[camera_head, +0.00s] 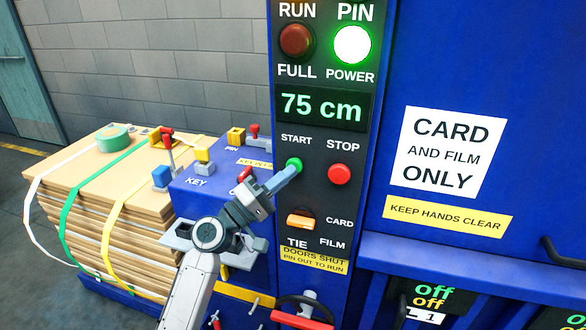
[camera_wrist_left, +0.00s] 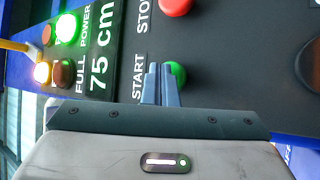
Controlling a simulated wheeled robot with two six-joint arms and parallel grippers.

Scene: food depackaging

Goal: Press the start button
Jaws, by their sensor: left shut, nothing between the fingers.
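The green start button (camera_head: 294,164) sits on the black control panel (camera_head: 318,205) under the word START. It also shows in the left wrist view (camera_wrist_left: 178,74), partly hidden behind the fingers. My left gripper (camera_head: 290,171) is shut and empty. Its blue fingertips are at the lower edge of the button in the head view; I cannot tell whether they touch it. In the left wrist view the fingertips (camera_wrist_left: 160,72) lie side by side, overlapping the button's edge. My right gripper is not in view.
A red STOP button (camera_head: 340,174) is right of the start button. An orange CARD/FILM switch (camera_head: 300,222) sits below. The display (camera_head: 321,107) reads 75 cm and the PIN POWER lamp (camera_head: 352,45) glows. Strapped cardboard (camera_head: 110,190) stands at left; a red handle (camera_head: 302,320) is at the bottom.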

